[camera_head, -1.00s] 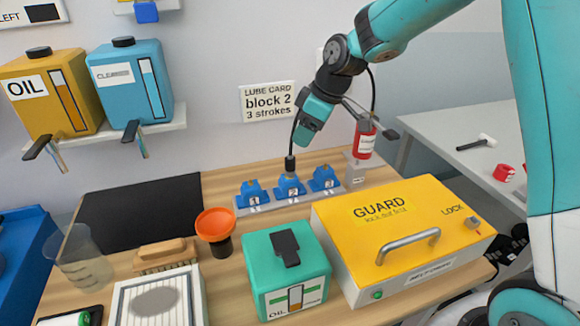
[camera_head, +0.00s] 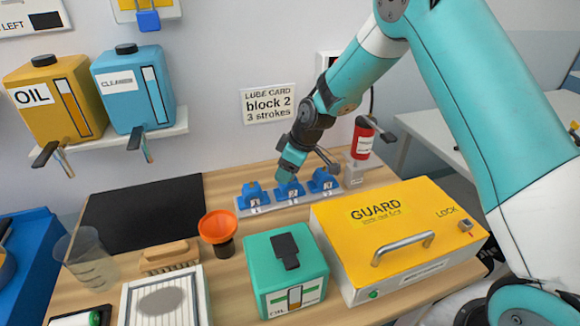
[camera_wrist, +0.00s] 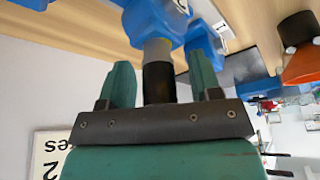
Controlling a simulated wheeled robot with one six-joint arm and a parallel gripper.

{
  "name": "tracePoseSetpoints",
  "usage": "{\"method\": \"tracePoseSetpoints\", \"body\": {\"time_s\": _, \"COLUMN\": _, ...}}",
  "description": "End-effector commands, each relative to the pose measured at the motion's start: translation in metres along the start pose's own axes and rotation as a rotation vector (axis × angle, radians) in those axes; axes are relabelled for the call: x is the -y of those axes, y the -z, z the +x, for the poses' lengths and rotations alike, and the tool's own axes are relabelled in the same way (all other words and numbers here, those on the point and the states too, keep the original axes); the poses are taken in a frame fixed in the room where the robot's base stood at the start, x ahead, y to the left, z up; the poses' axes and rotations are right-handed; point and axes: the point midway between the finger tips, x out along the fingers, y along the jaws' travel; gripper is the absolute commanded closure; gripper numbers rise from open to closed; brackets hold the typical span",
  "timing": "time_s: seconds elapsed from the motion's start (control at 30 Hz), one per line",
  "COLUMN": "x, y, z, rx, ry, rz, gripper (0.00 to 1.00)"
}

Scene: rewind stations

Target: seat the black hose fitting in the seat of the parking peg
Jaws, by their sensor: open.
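The black hose fitting (camera_wrist: 158,84) shows in the wrist view, sitting on a grey stem (camera_wrist: 157,50) at a blue block. In the head view this is the middle blue block (camera_head: 289,190), marked 2. My gripper (camera_wrist: 160,76) is open, one finger on each side of the fitting, with visible gaps. In the head view my gripper (camera_head: 290,165) is right above block 2 and hides the fitting. A grey labelled holder (camera_head: 355,176) stands right of the blocks under a red cylinder (camera_head: 362,140). I cannot tell whether it is the parking peg.
Blue blocks 1 (camera_head: 253,196) and 3 (camera_head: 323,181) flank block 2 closely. The yellow guard box (camera_head: 400,220) stands in front to the right. A green oil can (camera_head: 285,270) and an orange funnel (camera_head: 217,226) stand in front to the left.

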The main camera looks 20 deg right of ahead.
Motion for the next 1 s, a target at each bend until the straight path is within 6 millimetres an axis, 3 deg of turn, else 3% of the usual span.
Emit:
{"method": "tracePoseSetpoints", "body": {"time_s": 0.1, "x": 0.000, "y": 0.000, "z": 0.000, "rx": 0.000, "ry": 0.000, "rz": 0.000, "gripper": 0.42}}
{"method": "tracePoseSetpoints", "body": {"time_s": 0.33, "x": 0.000, "y": 0.000, "z": 0.000, "rx": 0.000, "ry": 0.000, "rz": 0.000, "gripper": 0.95}}
{"method": "tracePoseSetpoints", "body": {"time_s": 0.4, "x": 0.000, "y": 0.000, "z": 0.000, "rx": 0.000, "ry": 0.000, "rz": 0.000, "gripper": 1.00}}
{"method": "tracePoseSetpoints", "body": {"time_s": 0.77, "x": 0.000, "y": 0.003, "z": -0.007, "rx": 0.000, "ry": -0.001, "rz": 0.000, "gripper": 1.00}}
{"method": "tracePoseSetpoints", "body": {"time_s": 1.0, "x": -0.001, "y": 0.019, "z": -0.044, "rx": -0.004, "ry": -0.005, "rz": -0.002, "gripper": 1.00}}
